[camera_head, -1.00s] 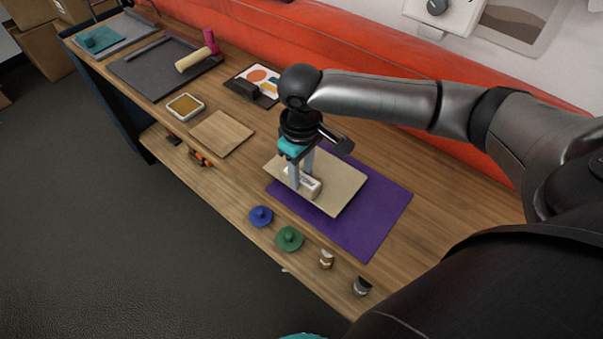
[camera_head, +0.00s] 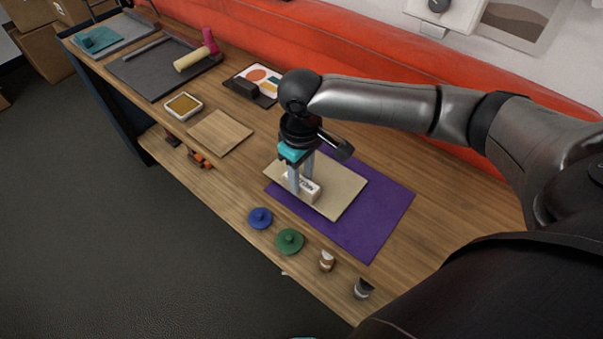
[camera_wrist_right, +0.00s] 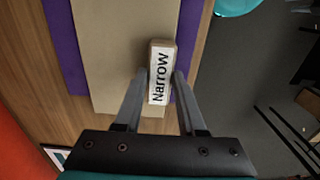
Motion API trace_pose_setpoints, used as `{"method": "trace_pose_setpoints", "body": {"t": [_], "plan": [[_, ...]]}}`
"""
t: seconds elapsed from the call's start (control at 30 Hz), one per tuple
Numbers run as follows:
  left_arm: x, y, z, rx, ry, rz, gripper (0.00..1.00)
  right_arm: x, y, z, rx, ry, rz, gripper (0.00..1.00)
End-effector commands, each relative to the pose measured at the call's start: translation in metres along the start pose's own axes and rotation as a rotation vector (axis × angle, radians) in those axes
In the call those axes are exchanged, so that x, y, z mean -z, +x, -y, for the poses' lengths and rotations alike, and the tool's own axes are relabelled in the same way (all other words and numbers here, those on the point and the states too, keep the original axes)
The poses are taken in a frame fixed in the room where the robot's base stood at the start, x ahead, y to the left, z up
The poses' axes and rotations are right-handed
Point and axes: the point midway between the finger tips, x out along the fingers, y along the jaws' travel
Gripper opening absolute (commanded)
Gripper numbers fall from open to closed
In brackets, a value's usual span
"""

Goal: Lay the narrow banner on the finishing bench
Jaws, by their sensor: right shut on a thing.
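A white-topped block lettered "Narrow" (camera_head: 311,192) sits on a flat beige sheet (camera_head: 344,190); its lettering reads clearly in the right wrist view (camera_wrist_right: 160,72). The beige sheet lies over a larger purple sheet (camera_head: 388,213) on the wooden bench. I cannot tell whether the block is fixed to the beige sheet. My right gripper (camera_head: 301,183) points down and is shut on the block, with one finger on each side, as the right wrist view also shows (camera_wrist_right: 160,80). My left gripper is not in view.
Blue (camera_head: 260,218) and green (camera_head: 289,241) knobbed discs and two small metal-topped pieces line the front edge. A square wooden board (camera_head: 220,132), an ochre pad (camera_head: 184,106) and a dark mat with a roller (camera_head: 192,60) lie further left. An orange-red upholstered back (camera_head: 330,45) runs behind.

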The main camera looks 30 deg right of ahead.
Motion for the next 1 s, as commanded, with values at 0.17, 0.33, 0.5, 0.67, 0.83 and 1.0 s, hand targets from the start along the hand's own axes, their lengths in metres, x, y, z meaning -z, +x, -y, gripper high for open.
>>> {"method": "trace_pose_setpoints", "body": {"t": [0.17,0.33,0.5,0.67,0.83,1.0], "plan": [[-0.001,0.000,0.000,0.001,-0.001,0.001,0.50,0.000,0.003,0.000,0.000,0.000,0.000,0.41],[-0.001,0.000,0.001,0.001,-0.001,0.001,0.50,0.000,0.003,0.000,0.000,0.000,0.001,0.60],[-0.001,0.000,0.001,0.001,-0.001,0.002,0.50,0.000,0.003,0.000,0.000,0.000,0.001,0.74],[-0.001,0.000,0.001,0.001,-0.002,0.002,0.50,0.000,0.003,0.000,0.001,0.000,0.002,0.74],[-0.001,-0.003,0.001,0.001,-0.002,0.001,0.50,0.000,-0.006,0.000,0.001,0.000,0.000,0.74],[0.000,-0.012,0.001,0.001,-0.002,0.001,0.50,0.001,-0.038,0.000,0.000,-0.001,-0.003,0.74]]}}
